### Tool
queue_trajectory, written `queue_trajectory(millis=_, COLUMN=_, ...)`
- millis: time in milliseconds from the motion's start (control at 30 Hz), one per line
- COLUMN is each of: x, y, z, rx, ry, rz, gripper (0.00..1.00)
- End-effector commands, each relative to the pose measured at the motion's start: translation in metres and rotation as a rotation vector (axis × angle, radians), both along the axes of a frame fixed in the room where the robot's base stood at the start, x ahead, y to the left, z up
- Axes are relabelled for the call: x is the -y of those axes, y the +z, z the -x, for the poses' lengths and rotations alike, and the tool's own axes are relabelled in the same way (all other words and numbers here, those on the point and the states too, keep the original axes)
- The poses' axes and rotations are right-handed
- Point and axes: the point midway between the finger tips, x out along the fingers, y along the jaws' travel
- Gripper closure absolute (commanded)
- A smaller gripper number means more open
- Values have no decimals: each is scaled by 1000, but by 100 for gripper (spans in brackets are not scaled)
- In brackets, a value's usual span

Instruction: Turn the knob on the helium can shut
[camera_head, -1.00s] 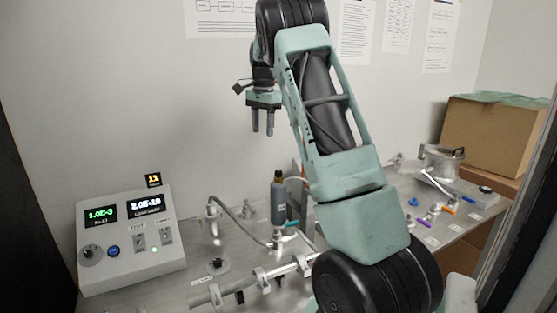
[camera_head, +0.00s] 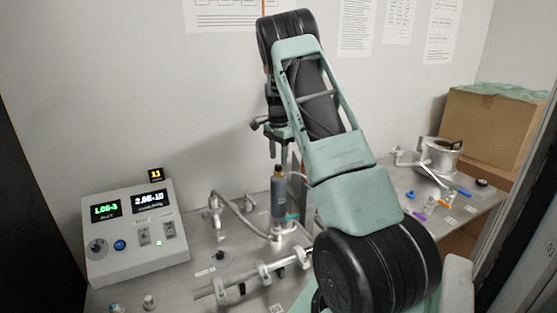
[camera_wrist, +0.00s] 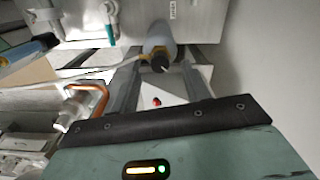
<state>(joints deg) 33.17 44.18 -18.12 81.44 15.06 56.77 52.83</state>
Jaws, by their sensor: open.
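The helium can (camera_head: 278,200) looks like an upright grey bottle with a dark top and an orange-yellow band. It stands on the metal bench behind the pipework. A teal handle (camera_head: 291,216) shows at its lower right, and in the wrist view (camera_wrist: 110,25). I cannot tell which part is the knob. My gripper (camera_head: 273,149) points down, open and empty, above the can's top and apart from it. In the wrist view, the can (camera_wrist: 160,42) shows beyond and between the fingers of my gripper (camera_wrist: 160,65), its dark top facing the camera.
A control box (camera_head: 135,232) with lit displays stands at the left. A curved hose (camera_head: 232,212) and a horizontal pipe (camera_head: 250,275) lie near the can. A metal pot (camera_head: 441,157) and a cardboard box (camera_head: 493,128) are at the right. The wall is close behind.

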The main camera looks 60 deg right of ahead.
Motion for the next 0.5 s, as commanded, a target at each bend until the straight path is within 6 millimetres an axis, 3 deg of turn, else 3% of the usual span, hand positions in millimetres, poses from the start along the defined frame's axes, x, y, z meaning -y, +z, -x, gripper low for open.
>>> queue_trajectory(millis=200, x=0, y=-26, z=1, rx=-2, ry=0, rz=-2, gripper=53)
queue_trajectory(millis=500, x=0, y=-33, z=0, rx=1, ry=0, rz=0, gripper=53)
